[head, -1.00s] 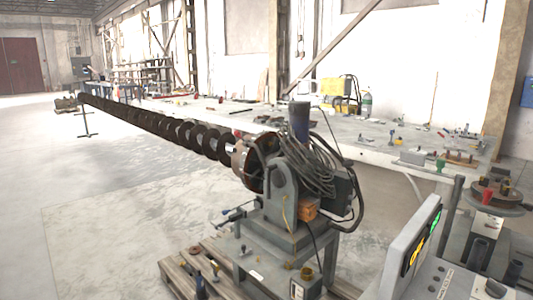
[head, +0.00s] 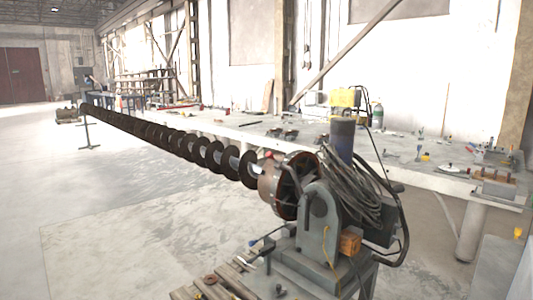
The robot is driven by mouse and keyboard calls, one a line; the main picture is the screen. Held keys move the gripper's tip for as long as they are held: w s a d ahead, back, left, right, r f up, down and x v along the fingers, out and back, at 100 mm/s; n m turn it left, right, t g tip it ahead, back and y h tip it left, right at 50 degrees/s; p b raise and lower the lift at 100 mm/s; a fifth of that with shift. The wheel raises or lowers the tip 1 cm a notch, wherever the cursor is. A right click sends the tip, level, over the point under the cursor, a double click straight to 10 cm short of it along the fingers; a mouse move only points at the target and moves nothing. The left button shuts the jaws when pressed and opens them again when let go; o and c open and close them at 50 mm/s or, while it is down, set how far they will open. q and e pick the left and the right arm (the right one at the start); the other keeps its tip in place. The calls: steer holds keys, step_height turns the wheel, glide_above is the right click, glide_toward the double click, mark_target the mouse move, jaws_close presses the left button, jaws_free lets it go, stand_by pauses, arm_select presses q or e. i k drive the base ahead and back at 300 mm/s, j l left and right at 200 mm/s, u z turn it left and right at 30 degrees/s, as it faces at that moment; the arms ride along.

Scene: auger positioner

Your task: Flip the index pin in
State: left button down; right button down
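The grey positioner (head: 317,222) stands right of centre in the head view, with a round brown faceplate (head: 297,190) on its left side. The long dark auger (head: 208,153) runs from the faceplate away to the far left. A small dark lever-like part (head: 268,252) shows at the left of the positioner's base. I cannot tell whether it is the index pin, and I cannot make out the pin elsewhere. Neither of my grippers shows.
A wooden pallet (head: 240,270) lies low beside the positioner. A long white bench (head: 425,178) with tools and small parts runs behind it. Cables (head: 350,190) hang over the positioner. The concrete floor (head: 120,230) to the left is clear.

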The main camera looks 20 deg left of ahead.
mark_target(269, 155)
steer(key=i+j+z, duration=0.15)
steer(key=j+z, duration=0.2)
steer(key=j, duration=0.75)
steer(key=j+z, duration=0.35)
steer(key=j, duration=0.7)
steer(key=k+j, duration=0.1)
steer(key=j, duration=0.4)
steer(key=j+z, duration=0.15)
steer(key=j, duration=0.35)
steer(key=k, duration=0.05)
